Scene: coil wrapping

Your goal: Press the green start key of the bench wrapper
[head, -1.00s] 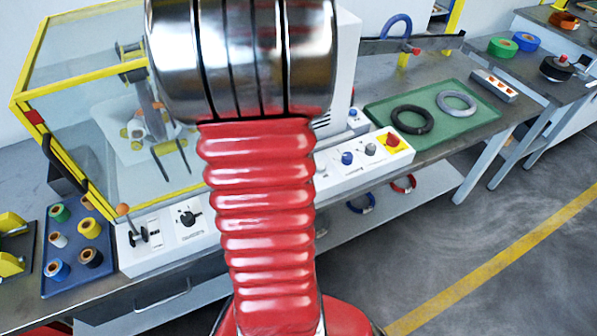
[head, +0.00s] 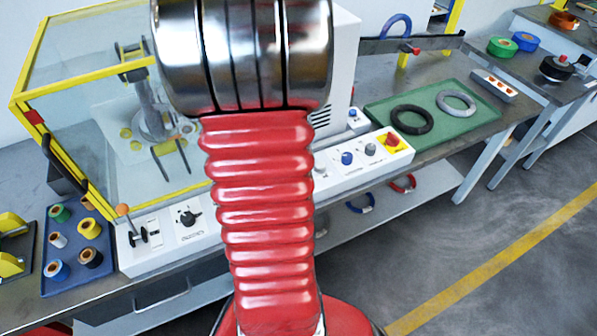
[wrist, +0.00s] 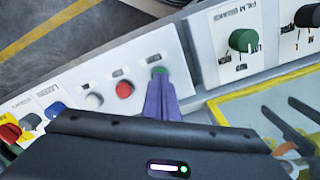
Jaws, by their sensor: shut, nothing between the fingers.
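The green start key (wrist: 159,70) sits on the white control panel of the bench wrapper (wrist: 178,60), in the wrist view. My gripper (wrist: 160,84) is shut and empty, its purple fingers pointing at the green key. The fingertips overlap the key's lower edge in this view; I cannot tell whether they touch it. A red button (wrist: 124,89) and a pale button (wrist: 94,100) sit to its left. In the head view the wrapper's panel (head: 160,258) shows on both sides of my arm, which hides the green key and my gripper.
A yellow-framed clear guard (head: 75,65) stands over the wrapper. A red stop knob (head: 392,140) and a blue knob (head: 347,158) are right of my arm. A green mat (head: 455,128) with two rings lies at right; a blue tray (head: 75,284) of rolls lies at left.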

